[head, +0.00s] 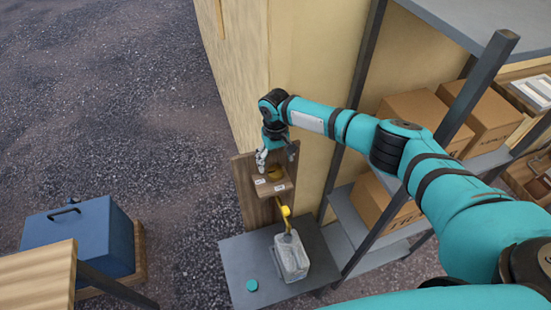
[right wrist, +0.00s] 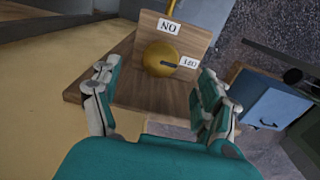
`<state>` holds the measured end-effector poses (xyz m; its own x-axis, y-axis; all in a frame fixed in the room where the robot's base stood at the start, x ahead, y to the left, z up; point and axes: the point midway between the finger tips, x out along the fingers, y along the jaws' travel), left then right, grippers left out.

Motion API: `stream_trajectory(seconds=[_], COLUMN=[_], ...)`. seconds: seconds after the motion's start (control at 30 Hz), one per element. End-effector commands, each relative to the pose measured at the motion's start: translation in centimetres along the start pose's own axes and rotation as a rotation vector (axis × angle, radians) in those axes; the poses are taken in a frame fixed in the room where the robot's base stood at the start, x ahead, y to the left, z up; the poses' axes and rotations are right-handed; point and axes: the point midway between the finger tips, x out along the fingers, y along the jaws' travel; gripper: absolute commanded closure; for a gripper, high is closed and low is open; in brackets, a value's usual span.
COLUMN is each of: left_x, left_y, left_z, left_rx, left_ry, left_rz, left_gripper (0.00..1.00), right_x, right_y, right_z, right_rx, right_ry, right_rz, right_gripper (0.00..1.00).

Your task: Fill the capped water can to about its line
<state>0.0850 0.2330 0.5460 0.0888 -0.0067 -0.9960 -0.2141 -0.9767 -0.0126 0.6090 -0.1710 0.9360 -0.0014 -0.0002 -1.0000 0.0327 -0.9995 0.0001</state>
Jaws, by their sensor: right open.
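The water can (head: 291,259) is a clear, squarish container standing on a grey bench under a yellow spout (head: 286,212). A teal cap (head: 252,285) lies on the bench, apart from the can. The can's line and any water level are too small to tell. A round brass knob (head: 274,173) sits on a wooden board and also shows in the right wrist view (right wrist: 158,55); its dark mark lies toward the OFF label (right wrist: 188,62). The ON label (right wrist: 168,26) is beside it. My right gripper (head: 277,154) is open and empty, fingers either side of the knob, apparently not touching.
Shelves with cardboard boxes (head: 418,109) and a dark upright post stand at the right, near my right arm. A blue box (head: 80,240) stands on the ground at left. A pale wall (head: 307,60) rises behind the board.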

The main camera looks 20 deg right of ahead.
Motion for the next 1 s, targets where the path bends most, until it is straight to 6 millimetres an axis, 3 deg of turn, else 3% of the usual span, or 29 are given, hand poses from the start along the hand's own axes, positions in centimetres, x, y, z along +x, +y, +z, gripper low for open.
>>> stream_trajectory(seconds=[0.03, 0.27, 0.5, 0.97, 1.0], left_x=[1.3, 4.1, 5.4, 5.8, 5.8], left_y=[0.0, 0.0, -0.1, -0.3, -0.3], left_z=[0.1, 0.4, 0.5, 0.5, 0.5], left_rx=[0.0, 0.0, -0.001, -0.002, -0.002], left_ry=[0.0, 0.0, 0.0, 0.001, 0.001], left_rz=[0.0, -0.001, -0.003, -0.004, -0.004], left_gripper=[0.37, 0.37, 0.37, 0.37, 0.37], right_x=[1.2, 3.9, 6.4, 7.2, 7.2], right_y=[0.1, 0.0, 0.0, -0.1, -0.1], right_z=[0.0, -0.1, 0.0, 0.0, 0.0], right_rx=[-0.001, -0.001, 0.001, -0.002, -0.002], right_ry=[0.001, 0.002, 0.0, 0.001, 0.001], right_rz=[0.002, 0.001, -0.001, 0.0, 0.0], right_gripper=[0.23, 0.23, 0.23, 0.23, 0.28])
